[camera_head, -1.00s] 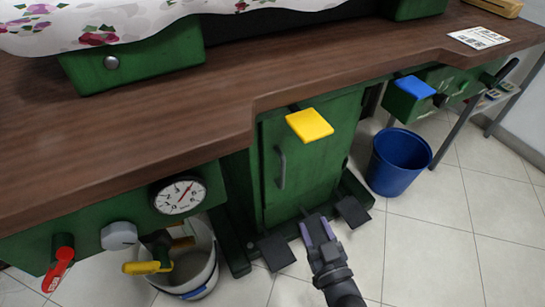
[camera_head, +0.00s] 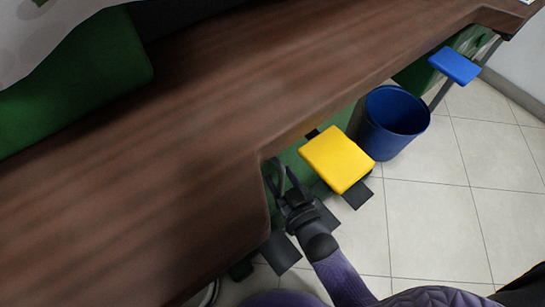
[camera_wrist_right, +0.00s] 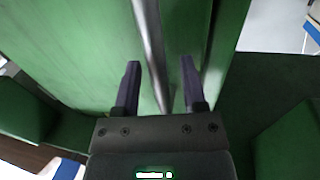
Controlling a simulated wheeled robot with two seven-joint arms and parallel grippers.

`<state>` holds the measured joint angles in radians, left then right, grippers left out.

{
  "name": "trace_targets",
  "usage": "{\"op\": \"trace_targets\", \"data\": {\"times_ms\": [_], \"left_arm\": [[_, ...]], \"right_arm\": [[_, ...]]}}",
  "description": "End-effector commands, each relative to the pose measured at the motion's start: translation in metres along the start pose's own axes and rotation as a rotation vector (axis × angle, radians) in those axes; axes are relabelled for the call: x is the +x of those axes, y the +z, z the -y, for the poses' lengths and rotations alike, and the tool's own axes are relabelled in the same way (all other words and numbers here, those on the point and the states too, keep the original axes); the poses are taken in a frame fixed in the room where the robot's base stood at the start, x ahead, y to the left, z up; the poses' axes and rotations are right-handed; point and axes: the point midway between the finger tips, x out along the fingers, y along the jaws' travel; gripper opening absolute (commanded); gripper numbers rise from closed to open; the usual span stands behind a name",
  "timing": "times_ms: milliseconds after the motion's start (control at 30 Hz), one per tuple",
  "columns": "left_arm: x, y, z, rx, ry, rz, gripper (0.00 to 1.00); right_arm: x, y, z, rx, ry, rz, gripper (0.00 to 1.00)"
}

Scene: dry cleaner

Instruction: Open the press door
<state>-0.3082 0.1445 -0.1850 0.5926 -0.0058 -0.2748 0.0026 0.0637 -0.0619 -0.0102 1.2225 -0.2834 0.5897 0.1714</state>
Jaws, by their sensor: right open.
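The green press door (camera_wrist_right: 70,50) fills much of the right wrist view. Its long grey bar handle (camera_wrist_right: 151,45) runs down the picture between my two fingers. In the head view only a small strip of the green door front (camera_head: 293,162) shows below the brown worktop. My right gripper (camera_head: 281,182) is at the door front, left of the yellow pad; its fingers also show in the right wrist view (camera_wrist_right: 161,75). It is open, with one finger on each side of the handle. I cannot tell whether either finger touches it. My left gripper is out of view.
The brown worktop (camera_head: 150,160) overhangs the door from above and left. A yellow pad (camera_head: 338,160) sticks out close to my right wrist. A blue bin (camera_head: 395,125) and a blue pad (camera_head: 455,66) are farther right. The tiled floor (camera_head: 440,200) at right is clear.

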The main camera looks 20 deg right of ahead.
Motion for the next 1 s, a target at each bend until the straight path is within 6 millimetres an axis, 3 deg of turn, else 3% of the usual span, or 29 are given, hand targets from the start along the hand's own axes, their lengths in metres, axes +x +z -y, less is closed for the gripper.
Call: {"op": "trace_targets", "data": {"times_ms": [200,467,1000], "left_arm": [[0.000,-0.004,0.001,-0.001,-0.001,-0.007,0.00],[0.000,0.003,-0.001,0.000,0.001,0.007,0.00],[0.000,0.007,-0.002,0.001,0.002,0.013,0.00]], "right_arm": [[0.000,0.000,0.000,0.000,0.000,0.000,0.54],[0.000,0.000,0.000,0.001,0.000,0.000,0.01],[0.000,0.000,0.001,0.001,0.000,0.000,0.00]]}}
